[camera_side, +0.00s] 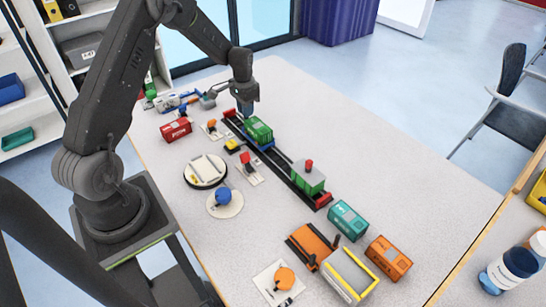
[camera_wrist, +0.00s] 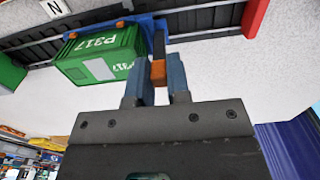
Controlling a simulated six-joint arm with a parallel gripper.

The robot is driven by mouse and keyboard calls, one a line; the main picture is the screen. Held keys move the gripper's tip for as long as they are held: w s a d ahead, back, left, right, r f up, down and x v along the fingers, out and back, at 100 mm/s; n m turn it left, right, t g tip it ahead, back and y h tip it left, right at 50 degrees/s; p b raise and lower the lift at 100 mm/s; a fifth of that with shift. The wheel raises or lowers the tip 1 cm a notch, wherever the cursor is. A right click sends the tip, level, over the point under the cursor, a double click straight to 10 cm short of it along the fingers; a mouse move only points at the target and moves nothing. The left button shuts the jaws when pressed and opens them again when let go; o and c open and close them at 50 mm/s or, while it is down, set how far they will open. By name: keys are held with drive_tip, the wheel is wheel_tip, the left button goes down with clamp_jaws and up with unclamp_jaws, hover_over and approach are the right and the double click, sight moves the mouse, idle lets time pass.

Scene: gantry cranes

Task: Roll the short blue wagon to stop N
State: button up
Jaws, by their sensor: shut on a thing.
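The short blue wagon (camera_side: 266,147) stands on the dark track near its far left end, carrying a green container (camera_side: 260,130). In the wrist view the wagon's blue deck (camera_wrist: 145,24) shows, with the green container (camera_wrist: 105,55) marked P317. My gripper (camera_side: 249,112) is at the wagon's far end. In the wrist view my gripper (camera_wrist: 158,80) is shut on the wagon's dark post with an orange tip (camera_wrist: 158,70). The stop N sign (camera_wrist: 54,8) lies beside the track, to the left of the post in the wrist view.
The track (camera_side: 282,170) runs toward the near right, ending in red blocks. A grey and green wagon (camera_side: 308,180) with a red knob stands near its near end. Loose containers, including a teal one (camera_side: 348,220) and an orange one (camera_side: 388,258), lie beyond. Table right of the track is clear.

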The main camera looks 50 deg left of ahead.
sight(257, 124)
drive_tip(key=shift+d, duration=3.25)
drive_tip(key=o, duration=0.8)
drive_tip(key=shift+r, duration=0.1)
drive_tip(key=shift+r, duration=3.4)
